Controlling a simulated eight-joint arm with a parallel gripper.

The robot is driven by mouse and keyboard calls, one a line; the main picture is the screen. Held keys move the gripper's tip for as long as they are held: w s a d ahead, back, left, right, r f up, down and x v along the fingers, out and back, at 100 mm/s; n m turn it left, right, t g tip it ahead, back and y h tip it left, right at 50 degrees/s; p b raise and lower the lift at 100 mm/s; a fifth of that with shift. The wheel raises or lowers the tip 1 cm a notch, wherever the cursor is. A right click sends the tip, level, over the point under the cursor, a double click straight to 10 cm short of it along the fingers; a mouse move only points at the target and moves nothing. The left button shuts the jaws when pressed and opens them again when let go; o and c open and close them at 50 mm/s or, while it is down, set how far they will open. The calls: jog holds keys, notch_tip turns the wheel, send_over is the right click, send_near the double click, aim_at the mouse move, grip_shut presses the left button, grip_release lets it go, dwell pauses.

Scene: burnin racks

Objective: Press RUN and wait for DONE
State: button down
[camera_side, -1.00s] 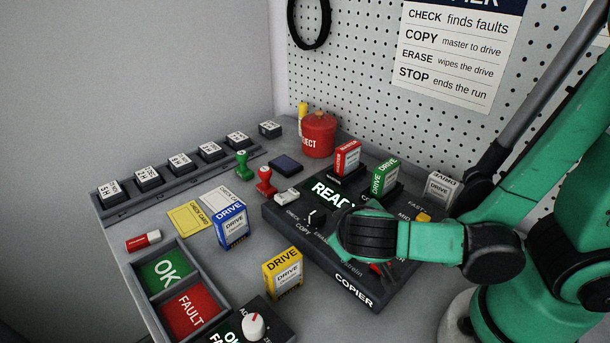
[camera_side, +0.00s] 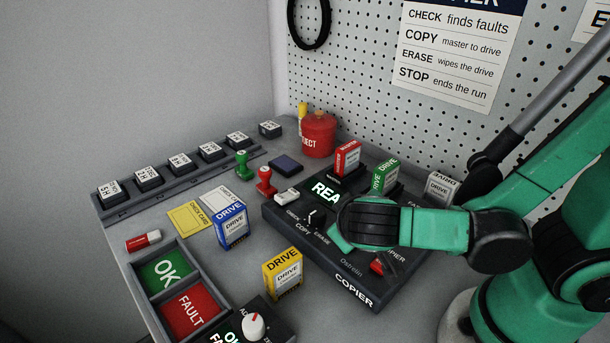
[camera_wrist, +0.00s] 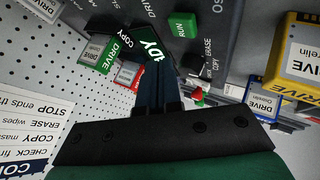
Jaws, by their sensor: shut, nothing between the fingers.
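The dark copier (camera_side: 352,287) stands on the bench; its screen (camera_side: 325,191) shows "REA", with the rest behind my arm. In the wrist view the screen (camera_wrist: 151,47) ends in "DY". The green RUN button (camera_wrist: 181,25) shows in the wrist view, up and right of my fingertips and apart from them; in the side view my arm hides it. My gripper (camera_wrist: 157,66) is shut and empty, its tips in front of the screen's edge. The mode dial (camera_side: 313,218) sits beside CHECK, COPY and ERASE labels. A red master (camera_side: 347,157) and a green drive (camera_side: 384,176) stand in the copier's slots.
A blue drive (camera_side: 232,224) and a yellow drive (camera_side: 283,271) stand left of the copier. A red switch (camera_side: 377,266) is on its front. The OK/FAULT tray (camera_side: 181,258), stamps and a red reject can (camera_side: 318,134) are around. A pegboard wall (camera_side: 370,85) rises behind.

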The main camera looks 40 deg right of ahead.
jog(key=shift+r, duration=1.75)
jog(key=shift+w+d+f+g+y, duration=0.15)
jog(key=shift+d+f+g+y, duration=0.1)
jog(key=shift+d+g+y, duration=0.2)
jog(key=shift+w+d+f+n+y, duration=0.2)
jog(key=shift+n+y, duration=0.1)
jog(key=shift+y, duration=0.45)
jog(key=shift+w+d+r+y, duration=0.15)
jog(key=shift+w+d+y, duration=0.05)
jog(key=shift+y, duration=0.6)
jog(key=w+r+t+y, duration=0.1)
jog(key=d+r+t+y, duration=0.1)
jog(key=r, duration=0.1)
jog(key=shift+w+d+y, duration=0.2)
jog(key=shift+w+y, duration=0.2)
